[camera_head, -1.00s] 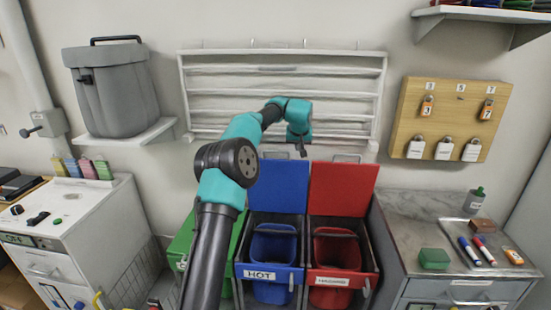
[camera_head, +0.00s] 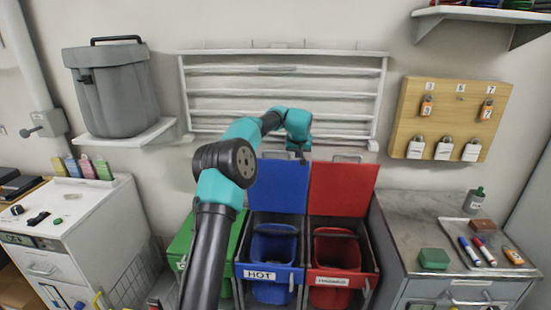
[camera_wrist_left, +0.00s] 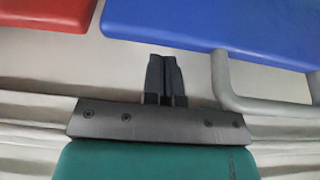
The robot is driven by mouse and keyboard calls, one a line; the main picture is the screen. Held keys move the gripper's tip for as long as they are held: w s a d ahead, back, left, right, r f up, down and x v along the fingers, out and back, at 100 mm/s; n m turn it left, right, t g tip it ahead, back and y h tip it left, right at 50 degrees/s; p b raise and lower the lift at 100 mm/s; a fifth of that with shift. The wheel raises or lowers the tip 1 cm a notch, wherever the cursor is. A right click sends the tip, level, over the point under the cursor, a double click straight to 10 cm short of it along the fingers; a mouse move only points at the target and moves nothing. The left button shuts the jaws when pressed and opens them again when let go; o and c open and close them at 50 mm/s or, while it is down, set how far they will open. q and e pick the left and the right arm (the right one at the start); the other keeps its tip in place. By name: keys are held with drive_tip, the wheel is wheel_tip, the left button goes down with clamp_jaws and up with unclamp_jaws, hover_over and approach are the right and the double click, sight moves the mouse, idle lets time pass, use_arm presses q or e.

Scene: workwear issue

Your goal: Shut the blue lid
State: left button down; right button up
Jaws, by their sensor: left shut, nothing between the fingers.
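The blue lid (camera_head: 278,184) stands open and upright behind the blue bin (camera_head: 272,262) marked HOT. My left gripper (camera_head: 301,157) is at the lid's top edge, near its right corner, with its fingers shut and empty. In the left wrist view the shut fingers (camera_wrist_left: 164,62) point toward the blue lid (camera_wrist_left: 225,28). Their tips are close to its edge, and I cannot tell if they touch. My right gripper is in neither view.
The red lid (camera_head: 341,188) stands open just right of the blue one, over the red bin (camera_head: 336,262). A green bin (camera_head: 187,238) is at the left, partly behind my arm. A white slatted rack (camera_head: 230,53) is on the wall behind. A grey handle (camera_wrist_left: 220,85) shows beside the blue lid.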

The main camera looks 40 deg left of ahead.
use_arm(q)
drive_tip(key=shift+s+f, duration=0.15)
drive_tip(key=shift+f, duration=1.35)
drive_tip(key=shift+s, duration=0.1)
approach(297, 172)
drive_tip(key=shift+v, duration=2.95)
drive_tip(key=shift+d, duration=0.1)
